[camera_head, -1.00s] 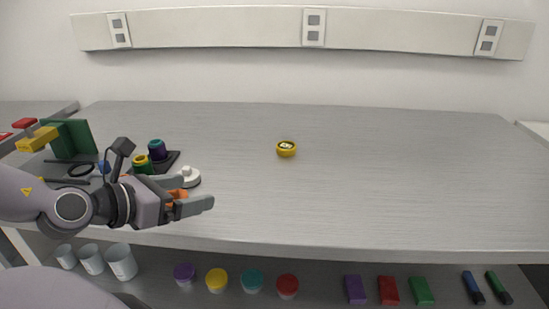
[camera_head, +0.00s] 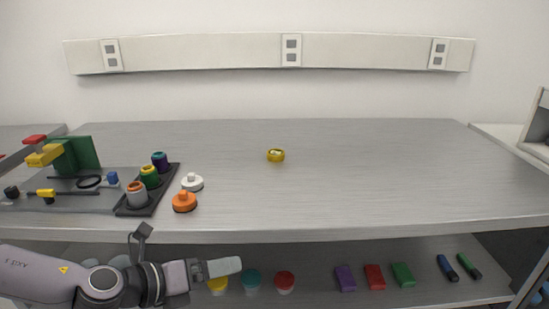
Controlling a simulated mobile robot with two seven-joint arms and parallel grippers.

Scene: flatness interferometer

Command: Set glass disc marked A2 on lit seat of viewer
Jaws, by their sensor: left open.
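A small yellow-rimmed round piece (camera_head: 276,155) with a pale centre lies alone near the middle of the table; it may be the glass disc, but I cannot read a mark on it. At the left stands an apparatus with a grey base (camera_head: 20,201), a green upright block (camera_head: 82,153), a yellow arm (camera_head: 44,156) and a black ring (camera_head: 88,181). It may be the viewer; I cannot make out a lit seat. My left gripper (camera_head: 222,268) is open and empty, below and in front of the table's front edge. My right gripper is out of view.
The lower shelf holds coloured pots, blocks (camera_head: 374,277) and pens (camera_head: 468,266).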

